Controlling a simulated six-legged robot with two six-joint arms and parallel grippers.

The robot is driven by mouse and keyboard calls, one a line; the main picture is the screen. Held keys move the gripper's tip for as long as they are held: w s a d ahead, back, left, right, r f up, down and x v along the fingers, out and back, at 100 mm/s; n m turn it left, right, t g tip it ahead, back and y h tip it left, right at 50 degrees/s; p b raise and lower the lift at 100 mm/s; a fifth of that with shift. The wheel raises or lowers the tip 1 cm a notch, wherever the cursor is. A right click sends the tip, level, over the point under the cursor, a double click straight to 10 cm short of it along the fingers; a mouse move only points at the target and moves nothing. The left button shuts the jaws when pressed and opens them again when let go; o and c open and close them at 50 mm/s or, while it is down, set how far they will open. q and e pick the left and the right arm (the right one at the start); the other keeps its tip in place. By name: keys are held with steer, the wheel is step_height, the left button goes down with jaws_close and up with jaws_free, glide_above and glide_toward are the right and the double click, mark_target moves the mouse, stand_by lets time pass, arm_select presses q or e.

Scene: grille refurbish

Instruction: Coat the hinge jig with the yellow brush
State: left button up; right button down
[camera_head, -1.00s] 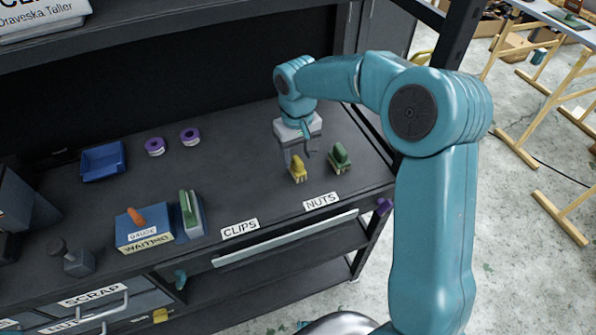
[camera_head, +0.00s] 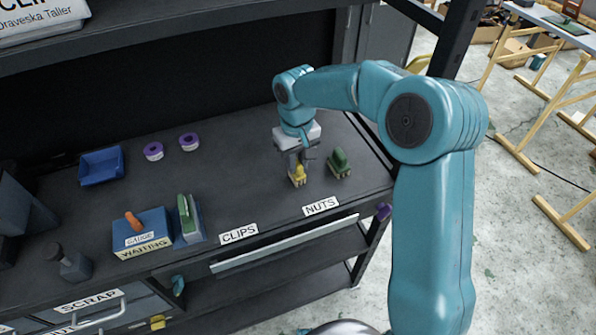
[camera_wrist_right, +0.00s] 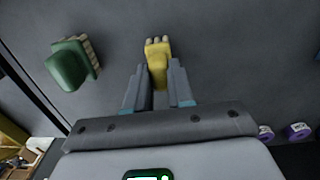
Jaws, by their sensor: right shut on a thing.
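The yellow brush (camera_head: 298,179) stands on the dark shelf top behind the NUTS label. My right gripper (camera_head: 299,166) is shut on it from above. In the right wrist view the yellow brush (camera_wrist_right: 157,62) sits between the two fingers (camera_wrist_right: 159,85), its pale bristle end sticking out beyond them. A green brush (camera_head: 340,163) stands just right of it and also shows in the right wrist view (camera_wrist_right: 72,65). I cannot tell for sure which object is the hinge jig. My left gripper is not in view.
A blue WAITING box (camera_head: 141,234) with an orange-handled piece stands front left, beside a green-and-grey piece (camera_head: 190,218) on a blue base. Behind are a blue bin (camera_head: 102,166) and two purple-and-white rolls (camera_head: 153,151). The shelf's middle is clear. A rack post (camera_head: 461,40) rises at right.

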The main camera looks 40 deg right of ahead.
mark_target(297, 162)
steer(key=shift+r+p, duration=2.1)
steer(key=shift+r, duration=0.8)
steer(key=shift+f, duration=0.1)
steer(key=s+a+f, duration=0.1)
steer(key=a, duration=0.2)
steer(key=s+a+f+n, duration=0.1)
steer(key=a, duration=0.3)
steer(key=s+a+f+n, duration=0.1)
steer(key=a, duration=0.3)
steer(key=shift+s+a+f, duration=0.1)
steer(key=shift+s+f, duration=0.05)
steer(key=shift+s, duration=0.05)
steer(key=shift+w+f, duration=0.1)
steer(key=shift+f, duration=0.15)
